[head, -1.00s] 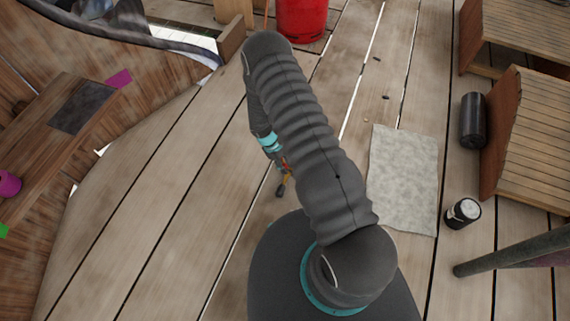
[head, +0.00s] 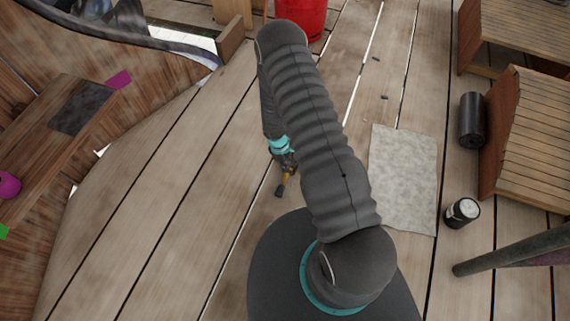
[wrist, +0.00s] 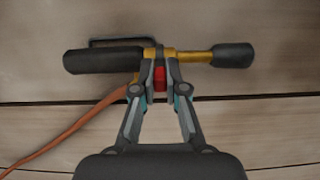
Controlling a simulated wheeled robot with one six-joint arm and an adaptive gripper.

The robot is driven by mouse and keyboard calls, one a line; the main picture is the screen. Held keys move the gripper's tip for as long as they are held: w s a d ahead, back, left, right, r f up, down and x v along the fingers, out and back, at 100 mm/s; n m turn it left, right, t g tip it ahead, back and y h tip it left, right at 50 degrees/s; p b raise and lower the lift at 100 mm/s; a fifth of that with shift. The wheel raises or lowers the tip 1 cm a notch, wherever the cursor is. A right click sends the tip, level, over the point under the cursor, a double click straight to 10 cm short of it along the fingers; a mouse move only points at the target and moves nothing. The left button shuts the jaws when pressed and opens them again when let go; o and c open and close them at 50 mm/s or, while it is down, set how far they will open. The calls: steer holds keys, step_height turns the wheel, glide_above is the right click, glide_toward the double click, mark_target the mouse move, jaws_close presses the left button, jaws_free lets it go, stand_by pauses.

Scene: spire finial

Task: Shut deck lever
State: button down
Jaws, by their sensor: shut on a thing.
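A brass fitting (wrist: 190,56) lies across the wrist view, with a black grip (wrist: 104,60) on its left and a black end piece (wrist: 232,56) on its right. A small red part (wrist: 160,79), which looks like its lever, shows between the fingers of my gripper (wrist: 160,76). The fingers are closed on this red part, and their tips overlap the brass body. In the head view, my gripper (head: 283,162) is partly hidden by my arm. Only the black end piece (head: 279,190) and a little brass show below it.
An orange hose (wrist: 75,133) runs from the fitting towards the lower left over the plank deck (wrist: 50,120). A grey mat (head: 404,180), a dark can (head: 462,213) and wooden boxes (head: 535,130) lie to the right. A red container (head: 300,15) stands at the back.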

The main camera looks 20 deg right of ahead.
steer(key=shift+s+d+r+t+y+p, duration=0.25)
steer(key=shift+d+t+y+p, duration=0.35)
steer(key=shift+p, duration=0.65)
steer(key=shift+y+p, duration=0.3)
steer(key=shift+p, duration=0.05)
steer(key=shift+s+d+f+t+y+b, duration=0.3)
steer(key=shift+f+t+y+b, duration=0.25)
steer(key=shift+y+b, duration=0.25)
steer(key=shift+s+d+f+t+y+b, duration=0.1)
steer(key=shift+s+d+t+y+b, duration=0.25)
steer(key=shift+t+y, duration=0.2)
steer(key=shift+s+d+f+t+y+b, duration=0.1)
steer(key=shift+s+d+t+y+b, duration=0.1)
steer(key=shift+t+y+b, duration=0.35)
steer(key=shift+s+d+f+t+y+b, duration=0.1)
steer(key=shift+d+f+t+y+b, duration=0.05)
steer(key=shift+t+y+b, duration=0.35)
steer(key=shift+s+d+f+t+y+b, duration=0.15)
steer(key=shift+y+b, duration=0.1)
steer(key=shift+y, duration=0.35)
steer(key=shift+d+b, duration=0.1)
steer(key=shift+b, duration=0.2)
steer(key=shift+y, duration=0.4)
steer(key=c, duration=1.2)
jaws_free()
